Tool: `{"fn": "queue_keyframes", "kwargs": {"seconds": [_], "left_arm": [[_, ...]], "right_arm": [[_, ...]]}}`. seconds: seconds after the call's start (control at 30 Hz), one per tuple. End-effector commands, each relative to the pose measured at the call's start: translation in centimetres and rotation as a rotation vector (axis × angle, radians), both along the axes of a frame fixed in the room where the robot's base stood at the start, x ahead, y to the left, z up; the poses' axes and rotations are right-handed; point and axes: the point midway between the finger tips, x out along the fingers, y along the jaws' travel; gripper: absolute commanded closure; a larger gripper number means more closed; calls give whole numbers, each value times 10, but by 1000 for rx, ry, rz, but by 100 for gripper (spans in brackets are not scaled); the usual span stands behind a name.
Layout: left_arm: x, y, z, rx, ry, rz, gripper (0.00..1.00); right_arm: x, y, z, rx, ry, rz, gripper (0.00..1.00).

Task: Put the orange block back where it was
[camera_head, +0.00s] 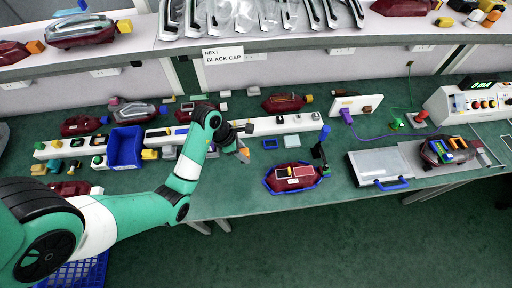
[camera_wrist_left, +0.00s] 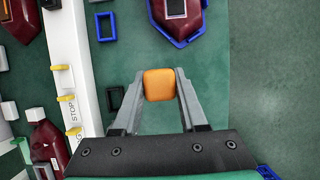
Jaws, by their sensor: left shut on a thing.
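The orange block (camera_wrist_left: 159,85) is held between the two fingers of my left gripper (camera_wrist_left: 160,92) in the left wrist view, with green table surface behind it. The gripper is shut on the block. My right gripper does not show in either view.
A dark red lamp in a blue holder (camera_head: 291,178) lies right of the gripper. A long white rail (camera_head: 270,125) runs behind it. A blue bin (camera_head: 125,148) stands at the left. A grey case (camera_head: 380,165) lies farther right. Bare table (camera_head: 225,195) shows near the front edge.

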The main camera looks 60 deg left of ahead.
Motion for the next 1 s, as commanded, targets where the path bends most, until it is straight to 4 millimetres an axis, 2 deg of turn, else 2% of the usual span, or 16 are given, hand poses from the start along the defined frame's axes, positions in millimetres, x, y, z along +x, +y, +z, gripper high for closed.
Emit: {"fn": "queue_keyframes", "kwargs": {"seconds": [0.03,0.2,0.27,0.43,0.53,0.77,1.0], "left_arm": [[7,10,-10,0,-1,4,100],[36,49,-33,1,-1,4,100],[46,62,-41,2,-2,3,100],[64,87,-78,-1,-1,3,100],[71,95,-89,1,-1,2,100],[74,100,-92,1,-1,2,100],[75,101,-127,1,0,1,100]], "right_arm": [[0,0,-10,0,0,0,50],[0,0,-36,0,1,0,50],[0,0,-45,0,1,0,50],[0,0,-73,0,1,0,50],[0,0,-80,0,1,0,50],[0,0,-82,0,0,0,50],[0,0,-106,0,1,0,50]]}}
